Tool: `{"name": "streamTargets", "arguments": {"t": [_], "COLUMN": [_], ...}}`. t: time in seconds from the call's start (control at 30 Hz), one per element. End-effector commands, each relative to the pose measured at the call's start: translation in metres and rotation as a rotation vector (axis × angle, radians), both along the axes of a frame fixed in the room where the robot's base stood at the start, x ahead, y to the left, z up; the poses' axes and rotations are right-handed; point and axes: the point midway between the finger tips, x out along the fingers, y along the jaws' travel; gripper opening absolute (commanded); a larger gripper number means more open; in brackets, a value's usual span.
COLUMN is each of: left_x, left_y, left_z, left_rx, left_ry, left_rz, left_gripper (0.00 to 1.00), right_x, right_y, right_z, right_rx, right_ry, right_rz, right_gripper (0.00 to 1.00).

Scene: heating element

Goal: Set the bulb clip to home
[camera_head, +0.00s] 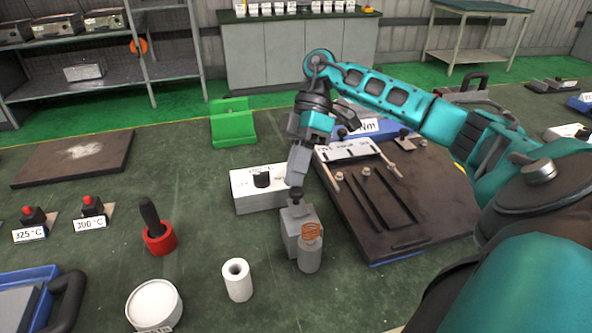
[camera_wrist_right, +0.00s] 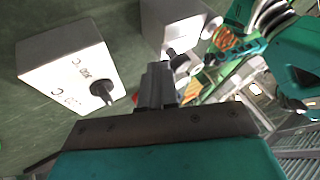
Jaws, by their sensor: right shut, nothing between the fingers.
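My right gripper (camera_head: 296,182) points down over the grey block (camera_head: 291,239), with its fingers shut and empty. A small dark lever or knob (camera_head: 297,195) sits on the block, right at the fingertips; it may be the bulb clip, but I cannot tell for sure. In the right wrist view the shut fingers (camera_wrist_right: 155,85) are beside the dark peg (camera_wrist_right: 178,60) of the grey block (camera_wrist_right: 165,22); whether they touch is unclear. A grey cylinder (camera_head: 309,257) with a copper coil (camera_head: 312,231) stands against the block's front. My left gripper is out of view.
A white box (camera_head: 252,200) with a black knob (camera_head: 262,180) stands left of the block. A dark slotted board (camera_head: 425,215) lies to the right. A white hollow cylinder (camera_head: 237,284), round white container (camera_head: 153,304) and red-based handle (camera_head: 159,238) stand in front and left.

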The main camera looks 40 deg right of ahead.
Motion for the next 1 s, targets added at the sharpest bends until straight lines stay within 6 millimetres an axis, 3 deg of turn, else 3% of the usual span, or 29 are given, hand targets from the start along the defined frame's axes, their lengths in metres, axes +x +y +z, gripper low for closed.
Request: {"name": "streamTargets", "arguments": {"t": [0.37, 0.73, 1.0], "left_x": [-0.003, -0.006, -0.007], "left_y": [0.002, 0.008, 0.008], "left_z": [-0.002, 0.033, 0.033], "left_rx": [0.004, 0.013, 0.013], "left_ry": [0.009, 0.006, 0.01], "left_rz": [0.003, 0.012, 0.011], "left_gripper": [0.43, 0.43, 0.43], "right_x": [-0.002, -0.041, -0.048], "right_y": [0.001, 0.021, 0.027], "right_z": [0.001, 0.004, 0.0], "right_rx": [0.0, -0.003, 0.003], "right_ry": [0.001, 0.006, 0.004], "right_rz": [0.001, 0.003, 0.004], "right_gripper": [0.0, 0.0, 0.0]}}
